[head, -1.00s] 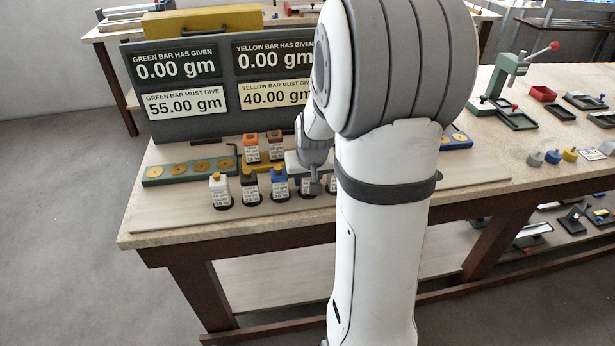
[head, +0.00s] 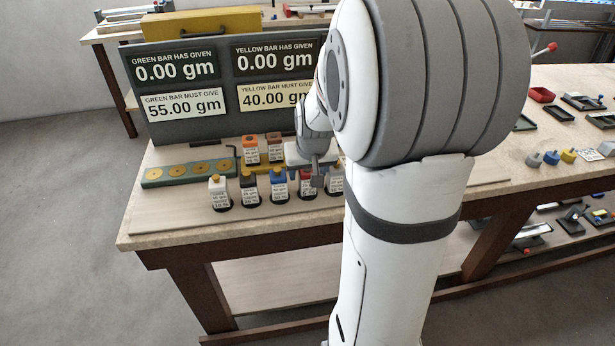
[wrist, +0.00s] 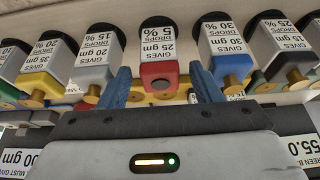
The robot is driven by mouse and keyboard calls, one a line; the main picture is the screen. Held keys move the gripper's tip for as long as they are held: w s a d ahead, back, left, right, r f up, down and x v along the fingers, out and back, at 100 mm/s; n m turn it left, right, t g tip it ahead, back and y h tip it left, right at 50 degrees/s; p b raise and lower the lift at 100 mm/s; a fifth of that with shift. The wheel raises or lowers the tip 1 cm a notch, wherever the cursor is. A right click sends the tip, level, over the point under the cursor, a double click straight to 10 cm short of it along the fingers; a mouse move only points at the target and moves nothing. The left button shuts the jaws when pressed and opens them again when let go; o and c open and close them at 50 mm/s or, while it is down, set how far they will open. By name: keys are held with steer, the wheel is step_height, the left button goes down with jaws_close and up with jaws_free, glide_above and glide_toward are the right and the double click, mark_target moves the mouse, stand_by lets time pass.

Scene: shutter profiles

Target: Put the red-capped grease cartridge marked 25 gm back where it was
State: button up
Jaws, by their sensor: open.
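The red-capped cartridge (wrist: 156,46) has a white label reading 25 gm, drops 5 %. In the wrist view, which shows the labels upside down, it stands in the row with its black end at the top and its red cap (wrist: 159,75) between my fingers. My gripper (wrist: 162,88) is open, one blue finger on each side of the cap with gaps showing. In the head view the cartridge (head: 306,190) stands in the front row, partly hidden by my gripper (head: 318,176).
Orange-topped cartridges (head: 250,150) stand behind the front row. A green bar (head: 190,172) with round brass discs lies at left. The display board (head: 225,85) rises behind.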

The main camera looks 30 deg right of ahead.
steer(key=d+v, duration=0.1)
steer(key=v, duration=0.6)
steer(key=s+a+f+n+g+y, duration=0.1)
steer(key=s+a+n, duration=0.2)
steer(key=s+a, duration=1.1)
steer(key=shift+s+f+g, duration=0.3)
steer(key=shift+s+g, duration=0.1)
steer(key=shift+s, duration=0.4)
steer(key=shift+r+p, duration=0.5)
steer(key=shift+p, duration=0.05)
steer(key=shift+f, duration=0.1)
steer(key=shift+c, duration=0.5)
